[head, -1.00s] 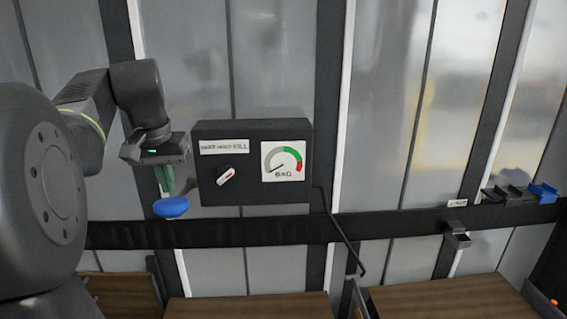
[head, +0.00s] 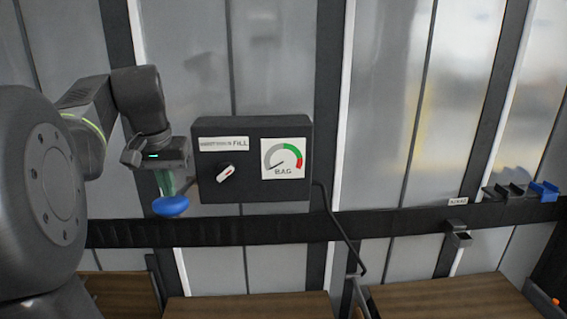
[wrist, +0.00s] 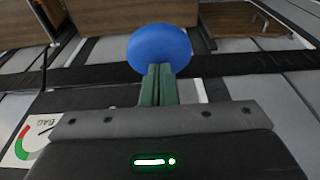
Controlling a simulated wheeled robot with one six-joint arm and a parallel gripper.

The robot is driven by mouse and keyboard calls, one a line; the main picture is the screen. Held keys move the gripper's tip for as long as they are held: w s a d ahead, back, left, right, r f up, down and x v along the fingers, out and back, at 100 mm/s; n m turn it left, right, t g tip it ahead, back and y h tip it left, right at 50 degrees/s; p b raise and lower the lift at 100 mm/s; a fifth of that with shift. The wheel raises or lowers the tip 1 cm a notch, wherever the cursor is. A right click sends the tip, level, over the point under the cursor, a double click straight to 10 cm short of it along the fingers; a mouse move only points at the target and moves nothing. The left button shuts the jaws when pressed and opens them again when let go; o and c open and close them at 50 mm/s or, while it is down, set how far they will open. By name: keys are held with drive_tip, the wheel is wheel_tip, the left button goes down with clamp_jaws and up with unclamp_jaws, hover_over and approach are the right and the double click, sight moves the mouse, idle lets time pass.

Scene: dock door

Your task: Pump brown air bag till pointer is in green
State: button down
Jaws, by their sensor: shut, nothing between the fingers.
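A dark control box (head: 255,190) on the wall carries a gauge (head: 283,158) marked BAG. Its pointer rests at the lower left, in the grey part, away from the green arc at top right. A white selector knob (head: 225,173) with a red mark points up and right, below a label with the word FILL. A blue oval knob (head: 171,206) is left of the box. My gripper (head: 167,188) is shut, its green fingers pointing down just above the blue knob; in the wrist view the knob (wrist: 159,52) lies at the fingertips. Contact is unclear. I cannot make out an air bag.
A dark rail (head: 400,222) runs along the grey wall below the box. A dark hose or rod (head: 342,235) goes down from the box's right. Brown wooden surfaces (head: 250,308) lie below. A small bracket (head: 457,232) and a blue clip (head: 544,191) are at right.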

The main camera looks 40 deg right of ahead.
drive_tip(key=shift+f+b, duration=1.5)
drive_tip(key=shift+f, duration=1.2)
wheel_tip(320, 180, up, 6)
drive_tip(key=p, duration=0.5)
drive_tip(key=shift+f, duration=0.2)
drive_tip(key=shift+r+p, duration=0.55)
drive_tip(key=shift+r, duration=0.3)
